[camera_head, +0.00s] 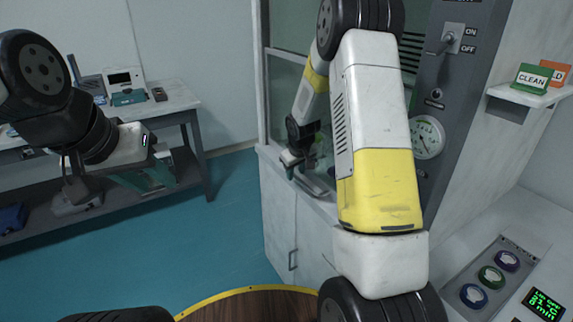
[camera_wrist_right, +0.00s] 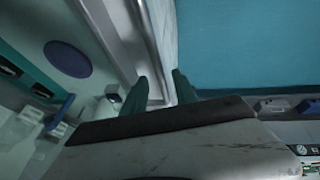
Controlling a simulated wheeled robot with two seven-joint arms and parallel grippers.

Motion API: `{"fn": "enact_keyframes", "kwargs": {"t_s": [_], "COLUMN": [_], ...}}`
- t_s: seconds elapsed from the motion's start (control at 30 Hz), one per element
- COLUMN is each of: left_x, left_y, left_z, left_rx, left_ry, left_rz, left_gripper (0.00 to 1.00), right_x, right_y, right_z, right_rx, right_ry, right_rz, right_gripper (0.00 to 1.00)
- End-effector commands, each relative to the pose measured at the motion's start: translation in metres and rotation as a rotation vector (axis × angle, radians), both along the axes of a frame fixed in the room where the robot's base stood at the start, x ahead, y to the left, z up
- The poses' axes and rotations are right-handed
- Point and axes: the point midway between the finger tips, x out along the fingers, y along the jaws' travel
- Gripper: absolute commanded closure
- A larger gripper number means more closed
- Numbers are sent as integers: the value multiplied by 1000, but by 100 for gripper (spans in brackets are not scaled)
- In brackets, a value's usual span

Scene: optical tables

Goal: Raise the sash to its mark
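The sash is a glass pane in a pale frame (camera_head: 287,56) on the front of the fume hood, left of my right arm. A grey handle bar (camera_head: 318,187) shows low at the hood front. My right gripper (camera_head: 293,166) is beside the hood's front edge, close to the bar. In the right wrist view its two teal fingers (camera_wrist_right: 160,80) stand apart, with a pale metal rail (camera_wrist_right: 146,45) running between or beyond them; contact cannot be told. My left gripper (camera_head: 150,178) hangs open and empty at the left, away from the hood. I cannot make out the mark.
A gauge (camera_head: 427,137) and an ON/OFF switch (camera_head: 452,38) sit on the hood's right post. A shelf (camera_head: 530,94) holds CLEAN and orange signs. A panel with several knobs (camera_head: 491,277) is at lower right. A side bench (camera_head: 180,103) holds instruments. Open floor (camera_head: 235,215) lies between.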

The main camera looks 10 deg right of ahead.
Motion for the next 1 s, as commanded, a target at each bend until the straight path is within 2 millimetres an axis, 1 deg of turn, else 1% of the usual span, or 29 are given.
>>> {"fn": "enact_keyframes", "kwargs": {"t_s": [0.1, 0.3, 0.33, 0.4, 0.5, 1.0], "left_x": [0, 0, 0, 0, 0, 0], "left_y": [0, 0, 0, 0, 0, 0], "left_z": [0, 0, 0, 0, 0, 0], "left_rx": [0, 0, 0, 0, 0, 0], "left_ry": [0, 0, 0, 0, 0, 0], "left_rz": [0, 0, 0, 0, 0, 0], "left_gripper": [64, 64, 64, 64, 64, 64], "right_x": [2, 2, 2, 2, 2, 2], "right_y": [0, 0, 0, 0, 0, 0], "right_z": [-3, -3, -3, -3, -3, -3], "right_rx": [0, 0, 0, 1, 1, 1], "right_ry": [-2, -2, -1, -1, -1, -1], "right_rz": [0, -1, -1, -1, -1, -1], "right_gripper": [66, 66, 70, 83, 100, 100]}}
